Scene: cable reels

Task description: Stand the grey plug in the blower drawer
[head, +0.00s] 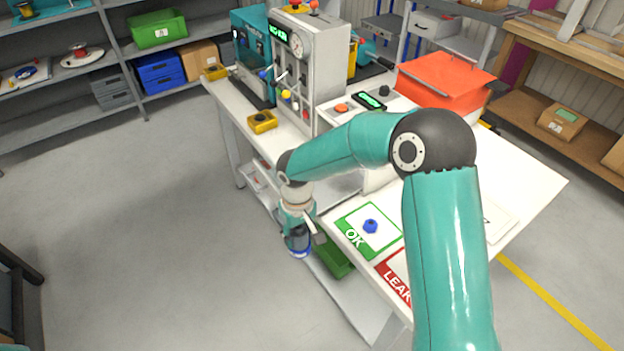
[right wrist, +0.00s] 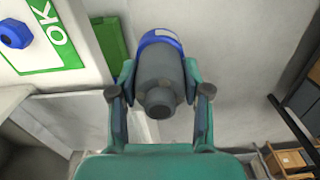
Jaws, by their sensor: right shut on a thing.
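My right gripper (head: 298,238) hangs beside the near long edge of the white workbench, below its top. In the right wrist view my right gripper (right wrist: 160,100) is shut on the grey plug (right wrist: 160,80), a stepped grey cylinder with a blue band at its far end. In the head view only the blue end of the plug (head: 300,254) shows below the fingers; the rest is hidden. I cannot tell which part is the blower drawer. My left gripper is not in view.
The workbench (head: 525,182) carries a green OK card (head: 349,237) with a blue piece (head: 370,226), a red LEAK card (head: 397,284), a gauge machine (head: 325,60) and an orange-red box (head: 440,82). A green bin (head: 335,262) is on the lower shelf. The floor to the left is clear.

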